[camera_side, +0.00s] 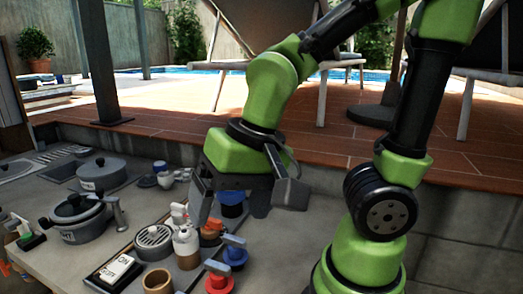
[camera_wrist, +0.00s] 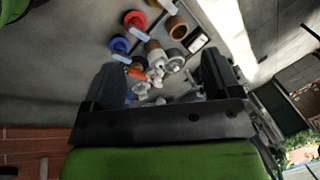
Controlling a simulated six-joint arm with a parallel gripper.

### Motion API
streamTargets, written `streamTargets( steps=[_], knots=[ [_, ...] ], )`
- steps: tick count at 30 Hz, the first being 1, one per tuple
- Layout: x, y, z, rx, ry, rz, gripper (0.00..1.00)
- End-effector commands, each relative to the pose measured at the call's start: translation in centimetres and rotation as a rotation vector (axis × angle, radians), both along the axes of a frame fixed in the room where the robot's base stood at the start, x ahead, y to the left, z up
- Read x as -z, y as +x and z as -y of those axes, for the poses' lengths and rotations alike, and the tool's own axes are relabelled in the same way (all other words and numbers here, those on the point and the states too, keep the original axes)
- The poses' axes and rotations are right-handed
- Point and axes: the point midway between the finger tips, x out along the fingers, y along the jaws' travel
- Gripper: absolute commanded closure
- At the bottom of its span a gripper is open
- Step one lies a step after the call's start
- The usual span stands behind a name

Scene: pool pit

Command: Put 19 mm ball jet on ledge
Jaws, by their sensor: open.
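Several small white fittings (camera_wrist: 157,75) lie between and beyond my fingertips in the wrist view. I cannot tell which of them is the 19 mm ball jet; no size label is readable. In the side view, small white pieces (camera_side: 165,180) stand left of my gripper (camera_side: 245,190). My gripper is open, pointing down low over the grey work surface, with its fingers wide apart; it also shows in the wrist view (camera_wrist: 161,82). A blue-topped fitting (camera_side: 232,198) shows between its fingers in the side view. The raised tiled edge (camera_side: 150,132) behind may be the ledge; I cannot be sure.
Valves with red and blue handles (camera_side: 220,280) and a white bottle-like fitting (camera_side: 186,248) crowd the front. A brown cup (camera_side: 157,281), round grate (camera_side: 154,239) and lidded grey pots (camera_side: 101,174) stand left. A low wall runs behind my gripper.

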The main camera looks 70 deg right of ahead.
Motion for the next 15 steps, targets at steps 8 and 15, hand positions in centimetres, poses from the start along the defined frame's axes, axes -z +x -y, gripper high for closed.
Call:
streamTargets(
  steps=[8, 15],
  knots=[
    [-6.3, -2.2, 3.0, -0.150, -0.048, 0.318, 0.17],
    [-7.2, -3.0, 3.4, -0.197, -0.081, 0.380, 0.17]
  ],
)
